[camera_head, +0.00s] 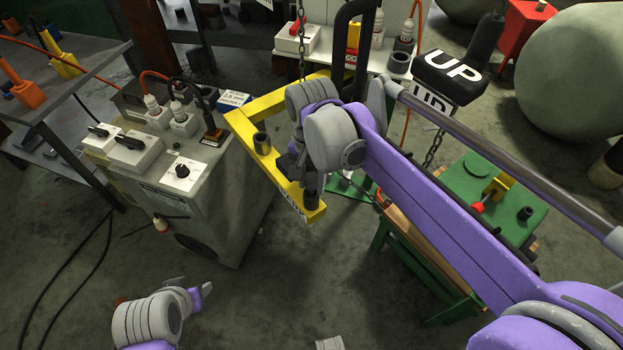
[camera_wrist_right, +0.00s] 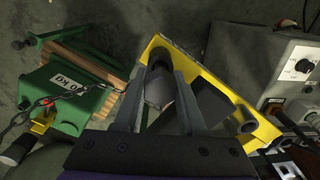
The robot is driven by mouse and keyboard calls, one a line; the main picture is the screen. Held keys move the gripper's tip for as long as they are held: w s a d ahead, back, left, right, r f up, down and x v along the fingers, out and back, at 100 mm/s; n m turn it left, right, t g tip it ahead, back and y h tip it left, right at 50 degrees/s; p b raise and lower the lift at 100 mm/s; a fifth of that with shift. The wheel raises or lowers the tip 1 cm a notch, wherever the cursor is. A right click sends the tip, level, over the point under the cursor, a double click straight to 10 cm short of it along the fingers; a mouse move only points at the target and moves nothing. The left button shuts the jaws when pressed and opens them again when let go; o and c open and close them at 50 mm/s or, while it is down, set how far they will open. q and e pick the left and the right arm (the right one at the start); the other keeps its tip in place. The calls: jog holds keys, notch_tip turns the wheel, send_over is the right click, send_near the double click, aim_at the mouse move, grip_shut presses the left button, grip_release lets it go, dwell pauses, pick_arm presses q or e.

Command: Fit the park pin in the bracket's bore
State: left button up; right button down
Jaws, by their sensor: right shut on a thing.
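The yellow bracket (camera_head: 240,122) hangs in front of the grey cabinet, with one dark sleeve (camera_head: 262,143) on its left part and another (camera_head: 310,188) near its lower corner. My right gripper (camera_head: 297,165) is at that lower corner. In the right wrist view its two grey fingers (camera_wrist_right: 158,90) are closed around a pale grey cylindrical piece (camera_wrist_right: 157,95), apparently the park pin, in line with a dark sleeve of the bracket (camera_wrist_right: 207,72). Whether the piece is inside the bore is hidden. My left gripper (camera_head: 192,290) is low at the left, away from the bracket, its jaw opening unclear.
The grey cabinet (camera_head: 200,210) with switch boxes stands left of the bracket. A green stand (camera_head: 500,190) with a chain is at the right. Floor is clear below the bracket.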

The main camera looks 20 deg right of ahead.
jog(key=shift+f, duration=0.4)
jog(key=shift+c, duration=2)
grip_release()
jog(key=shift+r, duration=0.1)
notch_tip(320, 180, up, 11)
jog(key=shift+f+p, duration=0.1)
jog(key=shift+p, duration=0.2)
jog(key=shift+s+d+f, duration=0.1)
jog(key=s+d+f+n+t, duration=0.2)
jog(key=s+d+f+n, duration=0.1)
jog(key=s+f, duration=0.4)
jog(key=s+d+f+n+t+p, duration=0.1)
jog(key=s+d+f+n+t, duration=0.2)
jog(key=s+f, duration=0.3)
notch_tip(320, 180, down, 4)
jog(key=shift+s+d+r+n, duration=0.25)
jog(key=shift+s+n, duration=0.15)
jog(key=shift+n, duration=0.3)
